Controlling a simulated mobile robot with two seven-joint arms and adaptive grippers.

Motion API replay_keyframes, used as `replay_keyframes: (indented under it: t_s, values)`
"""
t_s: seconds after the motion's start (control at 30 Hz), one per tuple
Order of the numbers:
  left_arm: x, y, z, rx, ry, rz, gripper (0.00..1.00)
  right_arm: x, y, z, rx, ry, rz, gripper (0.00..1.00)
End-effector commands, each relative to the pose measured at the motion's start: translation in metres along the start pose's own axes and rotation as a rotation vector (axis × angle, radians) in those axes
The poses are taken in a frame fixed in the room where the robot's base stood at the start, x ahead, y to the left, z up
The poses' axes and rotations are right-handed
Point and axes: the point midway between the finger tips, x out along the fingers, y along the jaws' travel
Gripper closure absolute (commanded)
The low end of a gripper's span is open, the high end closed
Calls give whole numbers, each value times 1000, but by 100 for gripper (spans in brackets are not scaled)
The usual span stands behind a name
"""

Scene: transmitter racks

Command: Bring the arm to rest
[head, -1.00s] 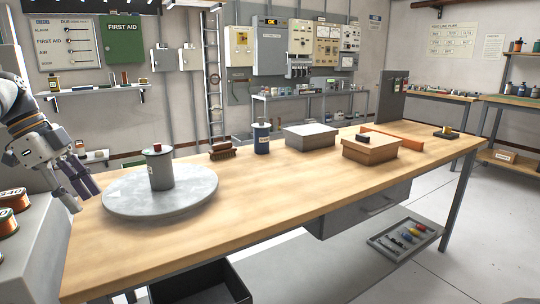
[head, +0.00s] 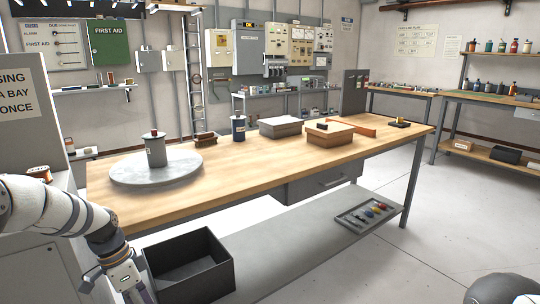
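My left arm comes in from the left and hangs low in the head view, in front of the workbench's near left end. Its gripper (head: 122,284) points down at the bottom edge, left of the black open bin (head: 205,275). The fingertips are cut off by the frame, so I cannot tell whether they are open or shut. No held object shows. A rounded grey part, which may be mine, shows at the bottom right corner. My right gripper is out of view.
The wooden workbench (head: 240,178) bears a round grey turntable (head: 120,178) with a grey canister (head: 155,150) on it. A blue canister (head: 238,128) and boxes stand farther along. A tray (head: 366,213) lies on the lower shelf. Floor at right is clear.

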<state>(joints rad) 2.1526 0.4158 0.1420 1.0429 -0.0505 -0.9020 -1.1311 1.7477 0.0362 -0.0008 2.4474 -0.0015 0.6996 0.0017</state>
Motion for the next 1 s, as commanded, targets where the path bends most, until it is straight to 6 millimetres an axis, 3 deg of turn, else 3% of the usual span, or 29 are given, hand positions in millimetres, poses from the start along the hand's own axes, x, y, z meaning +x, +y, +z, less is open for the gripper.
replay_keyframes:
  t_s: [0.03, 0.1, 0.23, 0.37, 0.5, 0.6, 0.7, 1.0]
  values:
    - [33, 28, 8, -58, -31, 10, 58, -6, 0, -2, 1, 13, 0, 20]
    - [78, 66, 25, -161, -66, 7, 58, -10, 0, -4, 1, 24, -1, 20]
    - [139, 149, 75, -354, -131, -12, 58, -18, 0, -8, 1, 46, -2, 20]
    - [162, 239, 140, -552, -191, -47, 58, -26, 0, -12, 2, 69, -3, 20]
    - [146, 317, 203, -734, -236, -99, 58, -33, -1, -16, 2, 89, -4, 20]
    - [128, 348, 230, -820, -251, -130, 58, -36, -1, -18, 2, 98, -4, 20]
    - [117, 362, 242, -862, -255, -146, 58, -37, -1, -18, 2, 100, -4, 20]
    - [116, 365, 244, -874, -255, -149, 58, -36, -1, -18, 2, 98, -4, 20]
